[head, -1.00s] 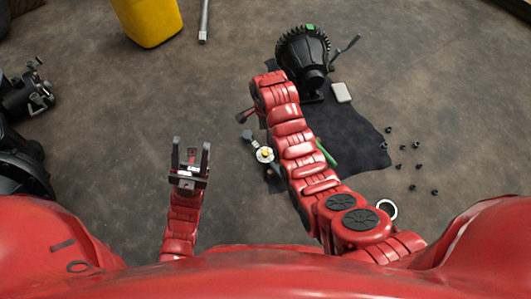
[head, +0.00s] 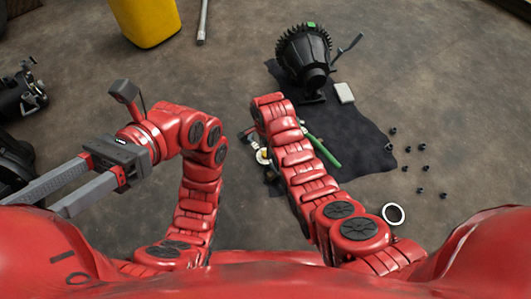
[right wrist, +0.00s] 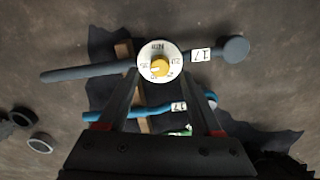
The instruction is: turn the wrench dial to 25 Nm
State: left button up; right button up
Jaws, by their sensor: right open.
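The grey wrench (right wrist: 80,73) lies crosswise with a "17" label. In the head view the dial (head: 262,156) shows partly beside my right arm. My right gripper (right wrist: 158,80) is open and empty, its fingers to either side of the dial; I cannot tell whether they touch. My left gripper (head: 32,199) is open and empty, at left, away from the wrench.
A blue wrench (right wrist: 110,114) labelled "17" lies beside the grey one. A green tool (head: 323,152) lies on the dark cloth (head: 355,140). A black geared housing (head: 303,55) stands behind. Several small bolts (head: 408,168) and a ring (head: 394,214) lie at right.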

aim_at(265, 153)
notch_tip(265, 153, down, 3)
jog(key=shift+r+b, duration=0.1)
jog(key=shift+b, duration=0.55)
pick_arm(q)
jog(key=s+a+f+m+t+y, duration=0.1)
jog(key=s+a+f+t, duration=0.3)
jog(key=t, duration=0.3)
jog(key=shift+a+f+m, duration=0.15)
jog(key=shift+a+m, duration=0.25)
jog(key=shift+a, duration=0.35)
pick_arm(e)
jog(key=shift+f, duration=0.25)
pick_arm(q)
jog(key=shift+s, duration=0.1)
pick_arm(e)
grip_shut()
